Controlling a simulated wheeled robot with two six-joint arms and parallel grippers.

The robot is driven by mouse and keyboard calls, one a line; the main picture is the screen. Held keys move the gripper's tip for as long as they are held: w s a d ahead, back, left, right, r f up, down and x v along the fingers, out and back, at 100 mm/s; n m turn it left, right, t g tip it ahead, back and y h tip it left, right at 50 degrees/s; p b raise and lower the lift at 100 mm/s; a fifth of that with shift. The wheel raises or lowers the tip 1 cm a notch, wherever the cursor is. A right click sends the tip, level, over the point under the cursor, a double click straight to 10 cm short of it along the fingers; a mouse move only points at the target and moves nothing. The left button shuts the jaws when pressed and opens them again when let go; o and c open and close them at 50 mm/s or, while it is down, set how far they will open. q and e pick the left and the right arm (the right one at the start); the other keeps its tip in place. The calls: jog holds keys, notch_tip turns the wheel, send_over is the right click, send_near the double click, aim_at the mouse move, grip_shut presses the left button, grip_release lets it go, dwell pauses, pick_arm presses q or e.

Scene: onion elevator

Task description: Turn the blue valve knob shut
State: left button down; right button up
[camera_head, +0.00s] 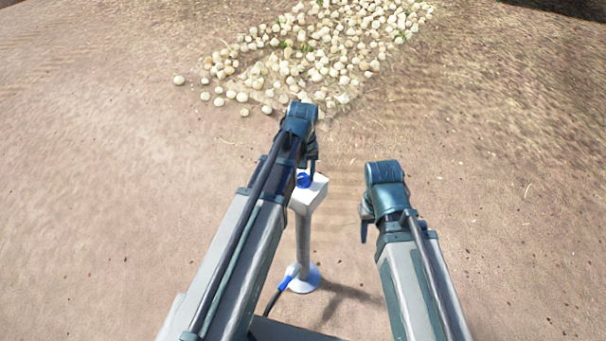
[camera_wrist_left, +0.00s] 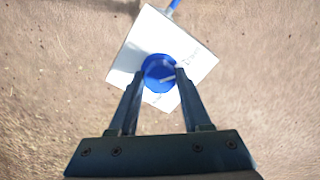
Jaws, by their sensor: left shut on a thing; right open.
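The blue valve knob (camera_head: 304,180) sits on top of a white box (camera_head: 314,192) that stands on a grey post. In the left wrist view the round blue knob (camera_wrist_left: 158,70) lies between my left gripper's fingers, with a pale mark on its face. My left gripper (camera_wrist_left: 160,76) is shut on the knob; in the head view my left arm partly hides the knob and box. The white box (camera_wrist_left: 192,48) carries small lettering beside the knob. My right gripper (camera_head: 364,222) is open and empty, to the right of the post.
The grey post (camera_head: 303,240) stands on a round white base (camera_head: 304,279) with a blue hose fitting (camera_head: 288,280). A large pile of pale onions (camera_head: 310,50) lies on the ground beyond. The bare dirt to the left and right is clear.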

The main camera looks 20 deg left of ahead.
aim_at(303, 176)
pick_arm(q)
jog(key=shift+n, duration=0.7)
jog(key=shift+c, duration=1.8)
grip_release()
jog(key=shift+r, duration=0.15)
notch_tip(303, 176, up, 14)
jog(key=p, duration=1.4)
jog(key=shift+f, duration=0.2)
jog(key=s+d+m+y, duration=0.1)
jog(key=s+d+m, duration=0.8)
jog(key=s, duration=0.5)
jog(key=shift+s+d, duration=0.15)
jog(key=shift+d, duration=0.6)
